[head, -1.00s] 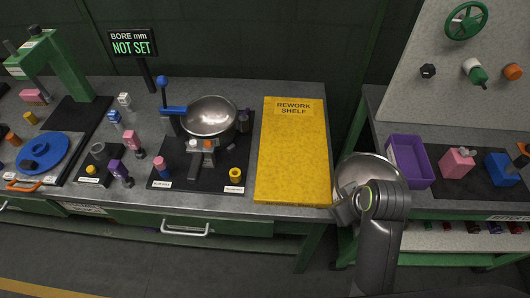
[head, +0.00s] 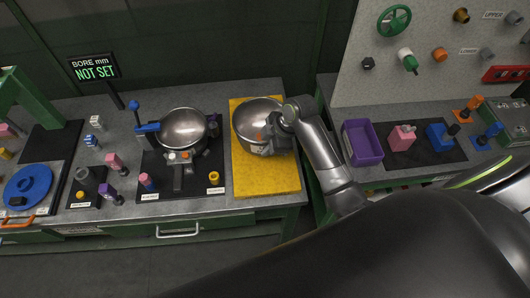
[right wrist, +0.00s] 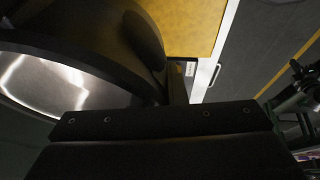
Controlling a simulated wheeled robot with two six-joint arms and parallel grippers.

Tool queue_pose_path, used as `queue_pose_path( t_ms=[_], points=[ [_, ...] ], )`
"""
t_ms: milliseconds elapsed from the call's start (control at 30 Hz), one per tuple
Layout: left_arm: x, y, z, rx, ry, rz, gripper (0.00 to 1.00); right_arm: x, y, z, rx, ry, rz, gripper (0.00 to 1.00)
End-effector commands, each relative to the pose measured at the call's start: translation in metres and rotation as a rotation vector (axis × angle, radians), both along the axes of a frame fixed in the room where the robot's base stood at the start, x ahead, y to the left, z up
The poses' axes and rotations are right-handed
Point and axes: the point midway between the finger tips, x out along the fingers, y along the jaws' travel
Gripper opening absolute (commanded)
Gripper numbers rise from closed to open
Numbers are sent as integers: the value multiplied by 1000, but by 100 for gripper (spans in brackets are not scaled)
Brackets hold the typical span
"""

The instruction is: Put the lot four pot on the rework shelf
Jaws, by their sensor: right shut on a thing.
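A steel pot (head: 255,116) with a dark rim is at the yellow rework shelf (head: 268,182), over its back part, hiding the shelf's lettering. My right gripper (head: 272,138) is shut on the pot at its near right side. I cannot tell whether the pot rests on the shelf or hangs just above it. In the right wrist view the pot's shiny bowl (right wrist: 45,82) fills the left, with the yellow surface (right wrist: 190,22) beyond. No lot number is readable. My left gripper is not in view.
A second steel pot (head: 184,127) sits in a blue-handled fixture on a black mat (head: 205,188), left of the shelf. A purple bin (head: 362,143) and pink and blue blocks stand on the right bench. The shelf's front half is bare.

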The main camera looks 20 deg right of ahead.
Motion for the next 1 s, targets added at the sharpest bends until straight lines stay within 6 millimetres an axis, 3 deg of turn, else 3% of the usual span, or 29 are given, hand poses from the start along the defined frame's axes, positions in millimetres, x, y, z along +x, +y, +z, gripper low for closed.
queue_pose_path(
  t_ms=[200,633,1000],
  points=[
    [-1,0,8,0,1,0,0,0,1,-29,1,-2,-1,0],
    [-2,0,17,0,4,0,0,0,1,-68,0,-1,-3,0],
    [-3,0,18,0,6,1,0,1,1,-76,0,-5,-1,0]
  ],
)
